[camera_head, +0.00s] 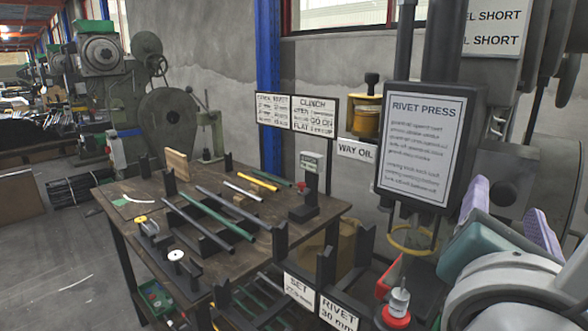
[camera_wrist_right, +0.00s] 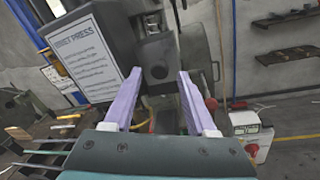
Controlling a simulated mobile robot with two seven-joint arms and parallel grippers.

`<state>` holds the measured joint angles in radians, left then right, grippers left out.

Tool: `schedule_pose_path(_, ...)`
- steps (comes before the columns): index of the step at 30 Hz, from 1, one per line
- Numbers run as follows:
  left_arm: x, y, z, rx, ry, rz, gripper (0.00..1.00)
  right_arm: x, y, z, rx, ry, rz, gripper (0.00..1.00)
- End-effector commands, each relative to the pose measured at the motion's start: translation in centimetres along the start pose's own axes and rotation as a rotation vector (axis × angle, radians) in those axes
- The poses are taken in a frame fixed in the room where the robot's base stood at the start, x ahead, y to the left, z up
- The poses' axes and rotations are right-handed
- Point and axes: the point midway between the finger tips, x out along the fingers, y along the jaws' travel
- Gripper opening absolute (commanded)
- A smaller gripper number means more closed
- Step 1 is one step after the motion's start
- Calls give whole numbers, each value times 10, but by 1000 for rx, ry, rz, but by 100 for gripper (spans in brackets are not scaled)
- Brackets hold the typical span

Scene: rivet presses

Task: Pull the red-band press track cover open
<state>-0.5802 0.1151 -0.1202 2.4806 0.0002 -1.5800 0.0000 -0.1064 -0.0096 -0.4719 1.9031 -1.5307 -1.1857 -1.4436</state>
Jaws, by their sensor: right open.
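My right gripper (camera_head: 506,200) is open, with two lilac fingers and a teal body, at the right of the head view. It also shows in the right wrist view (camera_wrist_right: 159,73), with nothing between its fingers. A grey press stands in front of it, with a dark sign board reading RIVET PRESS (camera_head: 420,145); the sign also shows in the wrist view (camera_wrist_right: 88,55). A dark block with a round hole (camera_wrist_right: 158,58) is beyond the fingertips, apart from them. I cannot make out which part is the red-band track cover. My left gripper is not in view.
A wooden workbench (camera_head: 270,214) with rods and small fixtures stands left of the press. A red and white fitting (camera_head: 396,303) is low, near my right arm. A yellow ring (camera_head: 412,240) hangs below the sign. Open floor (camera_head: 60,235) lies at left.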

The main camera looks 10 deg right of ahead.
Motion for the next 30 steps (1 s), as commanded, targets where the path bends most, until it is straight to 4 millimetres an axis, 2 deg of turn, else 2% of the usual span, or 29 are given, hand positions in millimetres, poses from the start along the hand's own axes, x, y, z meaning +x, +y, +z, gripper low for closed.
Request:
schedule_pose_path(3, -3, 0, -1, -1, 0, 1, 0, 18, 0, 1, -1, -1, 0, 57)
schedule_pose_path(6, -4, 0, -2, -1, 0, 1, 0, 26, 0, 0, 0, 0, 1, 57)
schedule_pose_path(16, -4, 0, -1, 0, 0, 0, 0, 30, -1, -1, 1, 2, -1, 57)
schedule_pose_path(30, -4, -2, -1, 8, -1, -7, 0, 30, -1, -1, 1, 2, -1, 4)
